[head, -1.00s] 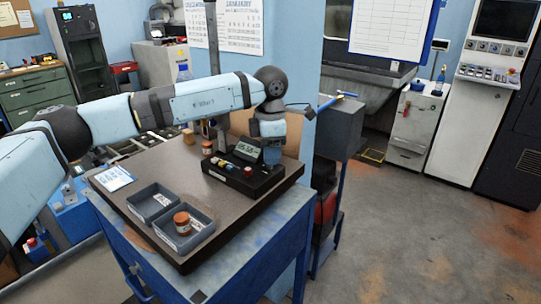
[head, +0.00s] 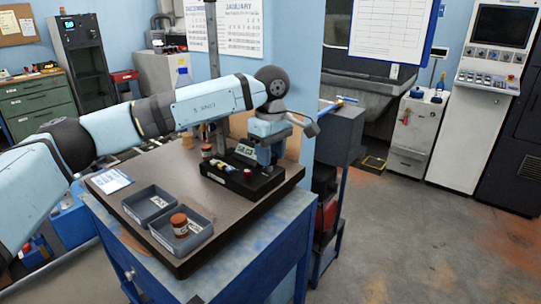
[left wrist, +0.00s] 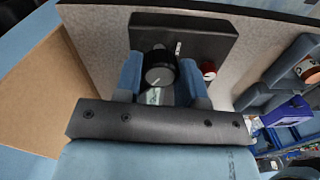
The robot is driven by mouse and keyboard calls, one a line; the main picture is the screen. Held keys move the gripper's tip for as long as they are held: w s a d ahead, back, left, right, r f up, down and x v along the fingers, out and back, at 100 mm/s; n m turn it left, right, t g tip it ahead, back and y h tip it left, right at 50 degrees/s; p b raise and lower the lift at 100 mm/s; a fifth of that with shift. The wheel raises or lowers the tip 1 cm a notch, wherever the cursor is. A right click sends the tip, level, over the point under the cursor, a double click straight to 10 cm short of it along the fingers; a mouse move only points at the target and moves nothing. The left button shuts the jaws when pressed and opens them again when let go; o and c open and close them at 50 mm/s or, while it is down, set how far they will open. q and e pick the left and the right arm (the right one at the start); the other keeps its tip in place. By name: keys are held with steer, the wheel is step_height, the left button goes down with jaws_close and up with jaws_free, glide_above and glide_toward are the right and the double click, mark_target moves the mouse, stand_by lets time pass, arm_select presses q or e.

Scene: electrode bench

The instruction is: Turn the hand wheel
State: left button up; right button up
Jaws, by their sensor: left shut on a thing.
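The hand wheel shows in the left wrist view as a small round black knob (left wrist: 158,76) with a white mark on its face. It sits at the edge of a black control box (left wrist: 190,33), which stands on the bench in the head view (head: 228,184). My left gripper (head: 265,157) reaches down at the right end of the box. In the left wrist view its two blue fingers (left wrist: 161,80) stand on either side of the knob, shut on it. My right gripper is in neither view.
Another jar (head: 206,151) stands behind the box. A card (head: 109,181) lies left.

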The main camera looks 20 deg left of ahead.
arm_select(q)
steer(key=m, duration=0.5)
steer(key=shift+b, duration=0.3)
steer(key=shift+m, duration=0.4)
steer(key=o, duration=0.9)
step_height(320, 180, up, 14)
steer(key=shift+f, duration=0.1)
